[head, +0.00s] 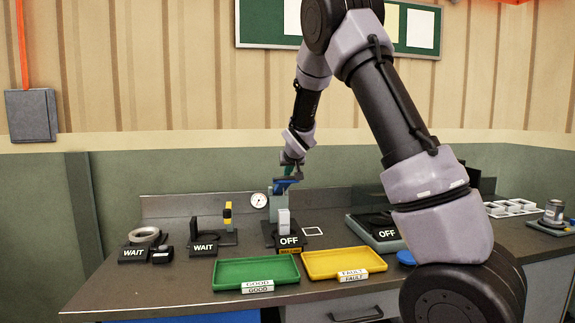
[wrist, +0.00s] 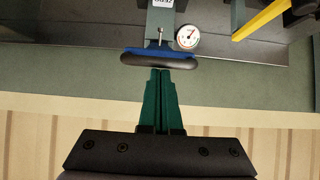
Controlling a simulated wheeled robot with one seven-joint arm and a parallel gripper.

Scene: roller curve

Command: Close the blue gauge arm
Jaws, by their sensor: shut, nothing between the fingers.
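The blue gauge arm (wrist: 160,53) shows in the wrist view as a blue bar with a dark rounded handle (wrist: 158,62) along its edge. In the head view the blue arm (head: 284,184) sits at the top of the gauge stand, tilted, directly under my gripper (head: 289,170). My gripper also shows in the wrist view (wrist: 161,72), with green fingers together and empty, their tips at or very near the dark handle. I cannot tell whether they touch. A round white dial (wrist: 187,38) is beside the arm; it also shows in the head view (head: 259,200).
A green tray (head: 222,286) and a yellow tray (head: 313,276) lie at the bench front. An OFF sign (head: 289,241) stands before the gauge stand. WAIT signs (head: 132,254) and a yellow-topped fixture (head: 227,214) are to the left. A grey-green device (head: 387,246) is right.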

